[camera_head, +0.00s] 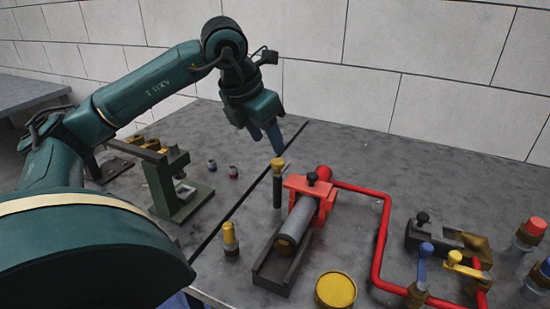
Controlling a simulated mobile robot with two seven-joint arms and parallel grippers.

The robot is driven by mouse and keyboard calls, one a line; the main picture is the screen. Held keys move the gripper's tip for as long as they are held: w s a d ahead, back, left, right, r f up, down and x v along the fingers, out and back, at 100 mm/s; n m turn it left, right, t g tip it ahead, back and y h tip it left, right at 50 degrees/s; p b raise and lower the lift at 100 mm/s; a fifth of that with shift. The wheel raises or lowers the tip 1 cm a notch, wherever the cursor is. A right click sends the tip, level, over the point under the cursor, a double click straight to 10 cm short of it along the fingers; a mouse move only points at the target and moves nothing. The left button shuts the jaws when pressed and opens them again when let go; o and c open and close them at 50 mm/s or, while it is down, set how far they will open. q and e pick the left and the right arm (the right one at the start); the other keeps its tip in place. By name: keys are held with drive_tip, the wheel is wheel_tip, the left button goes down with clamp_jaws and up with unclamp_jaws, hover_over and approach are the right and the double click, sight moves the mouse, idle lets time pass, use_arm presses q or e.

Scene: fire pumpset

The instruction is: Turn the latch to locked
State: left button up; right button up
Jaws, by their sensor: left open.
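My left gripper (265,136) hangs at upper middle with its blue fingers pointing down. It is open, with nothing seen between the fingers, and is above and behind a post with a yellow top (278,165). Just right of that post is a red clamp block (297,186) with a black knob (312,178) on top. It sits over a grey cylinder (298,220) in a dark trough (277,272). Another black knob (422,218) stands on a dark block at right. I cannot tell which part is the latch or how it is set. My right gripper is out of view.
A red pipe (381,235) runs right from the clamp to blue (424,262) and yellow (465,264) valve handles. A green press-like fixture (180,188) stands at left. A yellow round cap (336,290) lies in front. The back of the table is clear before the wall.

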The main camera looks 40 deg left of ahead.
sight(277, 161)
use_arm(q)
drive_tip(key=x, duration=0.6)
drive_tip(key=shift+w, duration=0.1)
drive_tip(key=c, duration=1)
